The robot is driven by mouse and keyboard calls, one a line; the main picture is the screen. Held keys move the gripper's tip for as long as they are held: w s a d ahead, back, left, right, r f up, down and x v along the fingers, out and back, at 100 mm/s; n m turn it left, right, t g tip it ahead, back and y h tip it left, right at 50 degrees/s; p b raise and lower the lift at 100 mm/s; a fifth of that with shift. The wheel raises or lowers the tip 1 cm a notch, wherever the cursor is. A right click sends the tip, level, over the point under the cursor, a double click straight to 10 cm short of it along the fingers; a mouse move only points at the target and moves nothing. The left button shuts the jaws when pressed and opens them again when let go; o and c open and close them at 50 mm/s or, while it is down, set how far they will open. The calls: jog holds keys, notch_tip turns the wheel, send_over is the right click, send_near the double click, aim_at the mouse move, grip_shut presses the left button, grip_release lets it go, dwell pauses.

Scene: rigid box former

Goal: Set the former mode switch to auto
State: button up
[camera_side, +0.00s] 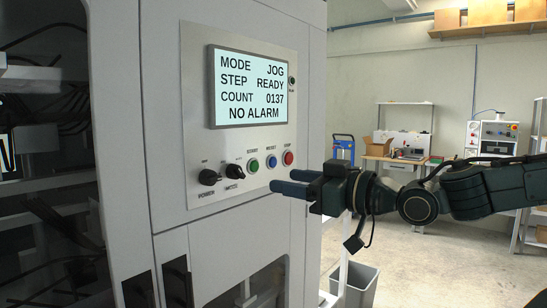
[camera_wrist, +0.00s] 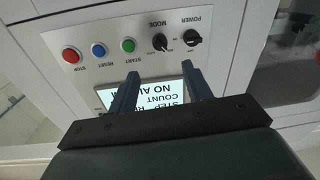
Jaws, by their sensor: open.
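The mode switch (camera_side: 234,171) is a black rotary knob on the light panel, between the power knob and the green start button. In the wrist view the panel is upside down, and the mode switch (camera_wrist: 160,43) lies beyond the gap between my fingertips. Its exact pointer angle is too small to tell. The display (camera_side: 251,88) reads MODE JOG, STEP READY, COUNT 0137, NO ALARM. My gripper (camera_side: 281,181) is open and empty, in front of the panel's lower right. Both fingers (camera_wrist: 160,72) show in the wrist view, apart from the knob.
The power knob (camera_side: 209,177) sits left of the mode switch. The green start button (camera_side: 253,165), blue reset button (camera_side: 270,161) and red stop button (camera_side: 288,158) sit to its right. A grey bin (camera_side: 357,284) stands on the floor below my arm.

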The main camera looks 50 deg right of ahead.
aim_at(237, 172)
jog(key=w, duration=1.1)
jog(key=shift+w+a, duration=0.3)
jog(key=c, duration=1)
